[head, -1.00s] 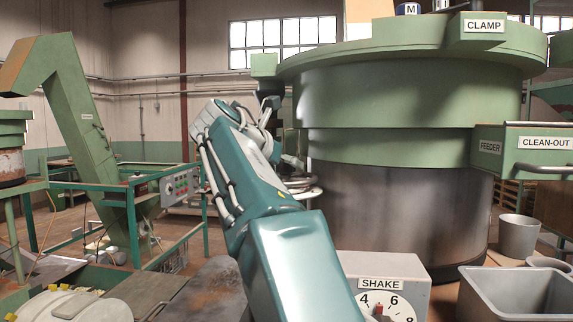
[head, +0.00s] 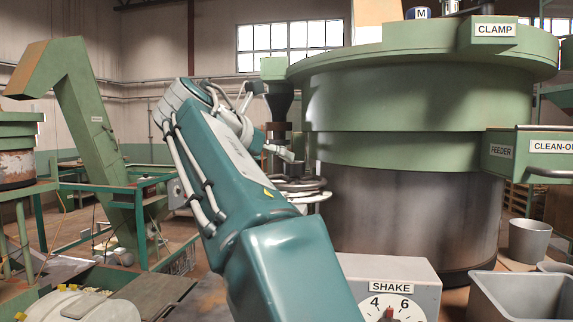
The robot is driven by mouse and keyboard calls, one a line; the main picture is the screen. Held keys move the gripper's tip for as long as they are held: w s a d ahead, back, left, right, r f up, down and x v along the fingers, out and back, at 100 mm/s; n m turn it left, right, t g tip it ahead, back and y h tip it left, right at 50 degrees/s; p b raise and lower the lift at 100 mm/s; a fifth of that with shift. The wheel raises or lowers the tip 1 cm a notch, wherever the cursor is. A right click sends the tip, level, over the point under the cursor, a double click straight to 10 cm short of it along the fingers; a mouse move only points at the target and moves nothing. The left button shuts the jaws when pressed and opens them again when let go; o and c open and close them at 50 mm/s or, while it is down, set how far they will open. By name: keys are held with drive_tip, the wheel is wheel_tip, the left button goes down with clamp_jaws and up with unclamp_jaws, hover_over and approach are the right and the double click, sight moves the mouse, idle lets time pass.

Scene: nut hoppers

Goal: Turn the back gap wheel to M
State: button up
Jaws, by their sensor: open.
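My arm reaches up from the bottom and bends away toward the big round green machine (head: 420,90). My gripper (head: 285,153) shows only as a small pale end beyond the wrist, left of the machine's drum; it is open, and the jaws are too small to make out. I see nothing held. A round metal rim (head: 305,192) shows partly behind my arm at the drum's left side; I cannot tell whether it is the back gap wheel. No other wheel marking is readable.
A SHAKE dial box (head: 391,288) stands at the front. A FEEDER and CLEAN-OUT box (head: 515,155), a CLAMP block (head: 494,32) and a grey bin (head: 525,296) are at the right. A dark funnel (head: 279,98) hangs close to my wrist. A green conveyor (head: 92,130) stands left.

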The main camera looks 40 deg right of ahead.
sight(297, 166)
drive_tip(key=v, duration=0.4)
drive_tip(key=shift+a+r, duration=0.1)
drive_tip(key=shift+a, duration=0.2)
drive_tip(key=shift+d, duration=0.1)
drive_tip(key=shift+c, duration=0.3)
drive_tip(key=d, duration=0.3)
drive_tip(key=shift+w+f+g, duration=0.3)
drive_tip(key=shift+w, duration=0.05)
drive_tip(key=x, duration=1)
drive_tip(key=shift+w+d, duration=0.1)
drive_tip(key=c, duration=1.1)
